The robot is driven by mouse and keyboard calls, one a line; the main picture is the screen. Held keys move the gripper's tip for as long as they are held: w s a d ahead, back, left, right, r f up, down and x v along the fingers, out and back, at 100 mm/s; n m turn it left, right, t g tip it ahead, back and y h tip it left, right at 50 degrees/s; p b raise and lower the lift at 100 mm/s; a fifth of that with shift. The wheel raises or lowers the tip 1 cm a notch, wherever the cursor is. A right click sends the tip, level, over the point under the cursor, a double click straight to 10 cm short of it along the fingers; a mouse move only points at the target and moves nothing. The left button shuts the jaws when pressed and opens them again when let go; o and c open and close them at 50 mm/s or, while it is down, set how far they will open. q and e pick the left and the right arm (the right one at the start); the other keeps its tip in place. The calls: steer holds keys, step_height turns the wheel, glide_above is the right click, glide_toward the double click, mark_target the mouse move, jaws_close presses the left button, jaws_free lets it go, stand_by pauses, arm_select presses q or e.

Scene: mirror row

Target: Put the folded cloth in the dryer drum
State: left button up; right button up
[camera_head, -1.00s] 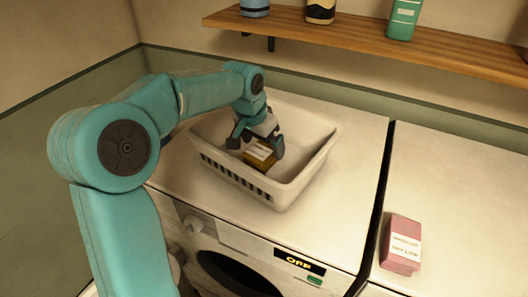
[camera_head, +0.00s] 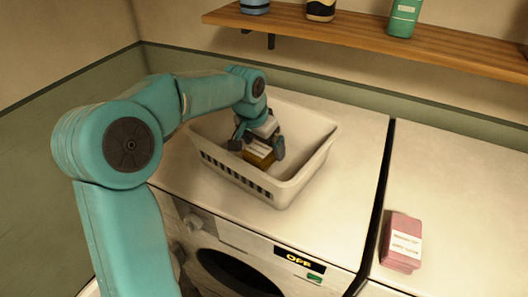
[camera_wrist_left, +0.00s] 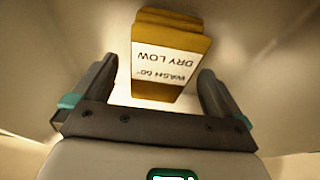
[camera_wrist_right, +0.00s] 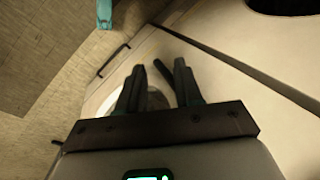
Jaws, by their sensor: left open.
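A mustard-yellow folded cloth (camera_head: 260,158) with a white label lies in the white basket (camera_head: 285,197) on the left machine. The left wrist view shows the cloth (camera_wrist_left: 165,88) with its label reading "WASH 60° DRY LOW". My left gripper (camera_head: 257,149) is open inside the basket, its fingers on either side of the cloth; contact cannot be told. A round dark opening (camera_head: 238,272) shows in the left machine's front, under a display reading "OFF". A pink folded bundle (camera_head: 403,243) with a label lies on the right machine. My right gripper (camera_wrist_right: 158,72) shows only in its wrist view, open and empty.
The basket walls surround my left gripper. A narrow dark gap separates the two machine tops. A wooden shelf (camera_head: 400,47) with several bottles runs along the back wall. The left machine top (camera_head: 345,140) is clear to the right of the basket.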

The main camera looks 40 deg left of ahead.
mark_target(263, 146)
arm_select(q)
steer(key=shift+c, duration=0.3)
steer(key=c, duration=1.2)
steer(key=shift+r+p, duration=0.4)
steer(key=shift+r, duration=0.4)
step_height(263, 146, up, 19)
steer(key=p, duration=0.2)
